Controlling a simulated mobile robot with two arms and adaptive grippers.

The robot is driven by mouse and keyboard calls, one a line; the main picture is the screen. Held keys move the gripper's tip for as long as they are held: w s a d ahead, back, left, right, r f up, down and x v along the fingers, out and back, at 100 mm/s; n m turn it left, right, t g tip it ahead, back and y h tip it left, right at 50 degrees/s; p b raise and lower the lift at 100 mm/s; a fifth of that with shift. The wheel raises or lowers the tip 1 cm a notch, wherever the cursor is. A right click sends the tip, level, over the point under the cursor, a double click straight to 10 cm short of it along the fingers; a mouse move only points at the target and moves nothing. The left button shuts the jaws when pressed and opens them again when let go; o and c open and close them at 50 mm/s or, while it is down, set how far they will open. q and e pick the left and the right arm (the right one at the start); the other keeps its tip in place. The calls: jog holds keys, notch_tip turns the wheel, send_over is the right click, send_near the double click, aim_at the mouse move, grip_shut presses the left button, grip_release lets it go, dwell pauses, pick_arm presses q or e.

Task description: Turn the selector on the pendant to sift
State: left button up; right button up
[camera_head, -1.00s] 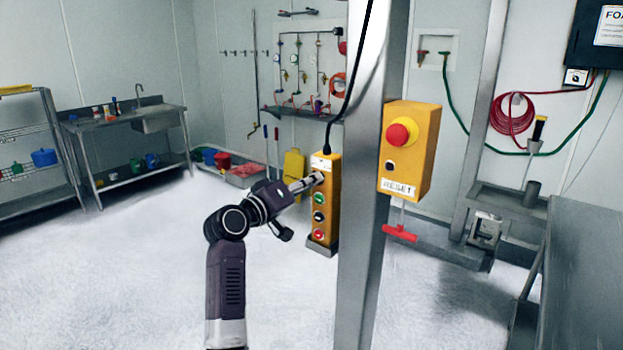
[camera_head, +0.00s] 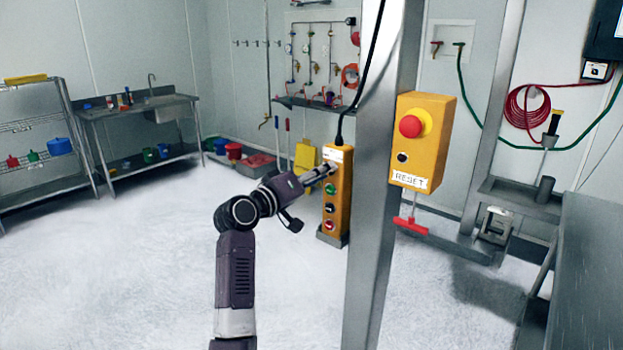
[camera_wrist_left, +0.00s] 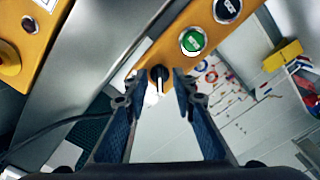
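The yellow pendant (camera_head: 338,210) hangs upright from a black cable beside a steel post. Its face carries a green button, a black button and a red button. The black selector knob (camera_wrist_left: 160,73) with a white pointer line shows in the left wrist view, near the green button. My left gripper (camera_head: 334,166) is at the top of the pendant's face. In the wrist view its two fingertips (camera_wrist_left: 162,80) stand on either side of the knob, partly open, with narrow gaps; contact is not clear. The fingers hide the knob in the head view. My right gripper is not in view.
The steel post (camera_head: 385,180) stands just right of the pendant. A yellow box with a red emergency button and a RESET label (camera_head: 422,142) is mounted on it. A sink table (camera_head: 140,112) and shelf stand at the far left. The floor left of my arm is clear.

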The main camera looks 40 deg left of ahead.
pick_arm(q)
jog(key=s, duration=1.1)
jog(key=shift+s+a, duration=0.3)
jog(key=shift+a, duration=0.15)
jog(key=shift+f, duration=0.1)
